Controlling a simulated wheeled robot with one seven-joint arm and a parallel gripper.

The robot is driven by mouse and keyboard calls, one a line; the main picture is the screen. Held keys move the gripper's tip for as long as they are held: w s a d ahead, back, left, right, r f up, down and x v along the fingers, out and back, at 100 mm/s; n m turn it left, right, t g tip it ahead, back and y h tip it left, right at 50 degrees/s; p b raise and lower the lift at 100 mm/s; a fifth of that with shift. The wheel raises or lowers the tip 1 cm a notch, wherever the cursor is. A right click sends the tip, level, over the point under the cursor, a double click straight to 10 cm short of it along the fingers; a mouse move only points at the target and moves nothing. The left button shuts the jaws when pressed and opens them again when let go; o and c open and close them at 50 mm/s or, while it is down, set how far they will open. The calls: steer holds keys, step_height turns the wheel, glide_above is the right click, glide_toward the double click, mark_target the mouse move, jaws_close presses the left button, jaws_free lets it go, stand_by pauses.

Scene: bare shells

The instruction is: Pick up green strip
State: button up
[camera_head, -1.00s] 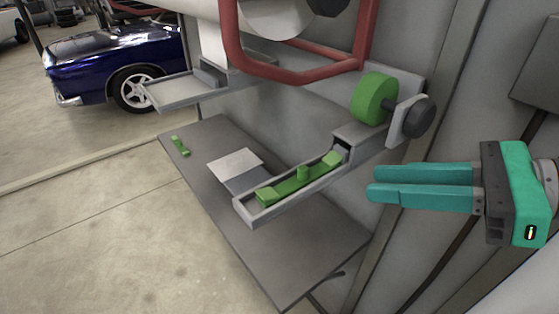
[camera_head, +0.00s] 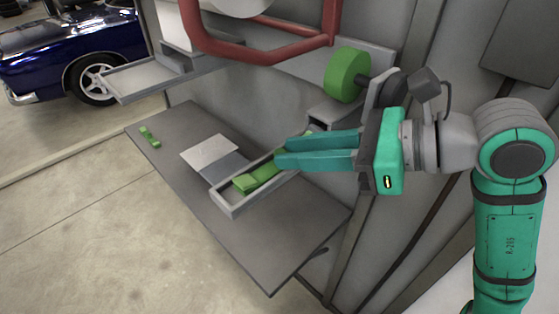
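A bright green strip (camera_head: 246,182) with raised blocks lies lengthwise in a narrow grey tray (camera_head: 228,208) above the grey table. My gripper (camera_head: 280,153) reaches in from the right, its two teal fingers over the right part of this strip. The fingers hide the strip's middle, and only a bit of its far end shows behind them. I cannot tell whether the fingers touch it or how wide they are apart. A smaller green piece (camera_head: 149,137) lies at the far left corner of the table.
The grey table (camera_head: 270,250) is bare in front of the tray. A pale plate (camera_head: 209,152) lies left of the tray. A green wheel (camera_head: 347,75) and a red tubular frame (camera_head: 262,55) stand behind and above. Another grey tray (camera_head: 140,82) juts out at upper left.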

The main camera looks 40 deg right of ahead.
steer(key=shift+x, duration=0.85)
steer(key=shift+c, duration=0.4)
jaws_close()
steer(key=shift+w+r, duration=0.1)
steer(key=shift+r, duration=0.05)
